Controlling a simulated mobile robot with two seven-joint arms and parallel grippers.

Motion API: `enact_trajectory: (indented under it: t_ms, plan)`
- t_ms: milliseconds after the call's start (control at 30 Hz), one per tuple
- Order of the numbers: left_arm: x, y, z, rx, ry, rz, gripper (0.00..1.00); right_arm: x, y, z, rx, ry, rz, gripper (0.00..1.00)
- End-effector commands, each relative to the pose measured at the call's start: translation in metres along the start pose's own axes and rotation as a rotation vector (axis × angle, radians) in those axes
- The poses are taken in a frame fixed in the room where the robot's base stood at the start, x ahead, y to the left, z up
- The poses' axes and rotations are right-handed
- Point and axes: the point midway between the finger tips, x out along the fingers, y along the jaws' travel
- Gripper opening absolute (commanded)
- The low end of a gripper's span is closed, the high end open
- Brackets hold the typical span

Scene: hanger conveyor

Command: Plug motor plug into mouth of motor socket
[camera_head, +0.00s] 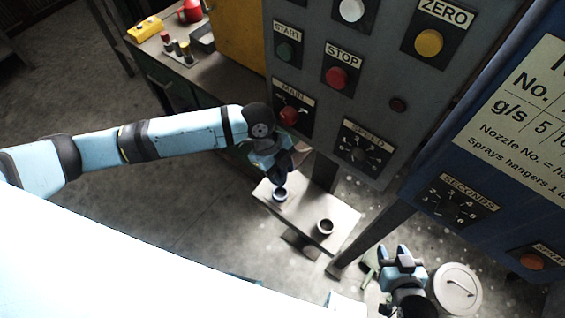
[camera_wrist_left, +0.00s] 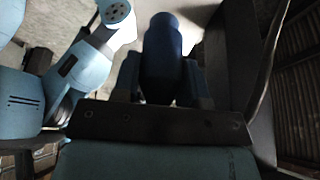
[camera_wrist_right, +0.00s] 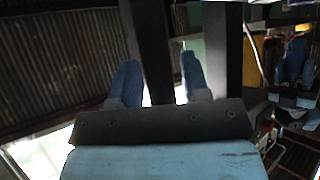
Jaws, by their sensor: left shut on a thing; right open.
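My left gripper (camera_head: 280,172) is shut on a dark blue plug, seen as a rounded cylinder between the fingers in the left wrist view (camera_wrist_left: 163,55). In the head view the gripper points down over a small pale shelf (camera_head: 305,212). A ring-shaped socket with a pale rim (camera_head: 280,197) stands on the shelf directly below the plug. I cannot tell whether the plug's tip is inside its mouth or just above it. A second, dark round socket (camera_head: 326,227) stands to the right. No label shows which is the motor socket. My right gripper (camera_head: 402,254) is open and empty.
A grey control panel (camera_head: 318,100) with buttons and knobs rises behind the shelf. A blue panel (camera_head: 500,150) stands at right. A white round lidded container (camera_head: 457,290) is on the floor beside my right gripper. A bench (camera_head: 225,67) stands at the back left.

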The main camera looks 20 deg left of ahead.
Motion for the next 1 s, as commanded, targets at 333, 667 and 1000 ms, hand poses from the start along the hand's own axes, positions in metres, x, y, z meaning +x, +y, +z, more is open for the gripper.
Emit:
enact_trajectory:
  t_ms: [333,667,1000]
  plan:
    - [0.025,0.000,0.011,0.000,0.000,-0.001,0.19,0.016,-0.001,0.026,0.010,-0.012,-0.004,0.43]
    - [0.048,0.000,0.020,-0.002,0.000,0.000,0.19,0.025,-0.002,0.028,0.035,-0.018,-0.006,0.43]
    - [0.052,0.000,0.021,-0.001,0.000,-0.001,0.19,0.024,-0.001,0.024,0.037,-0.012,-0.005,0.43]
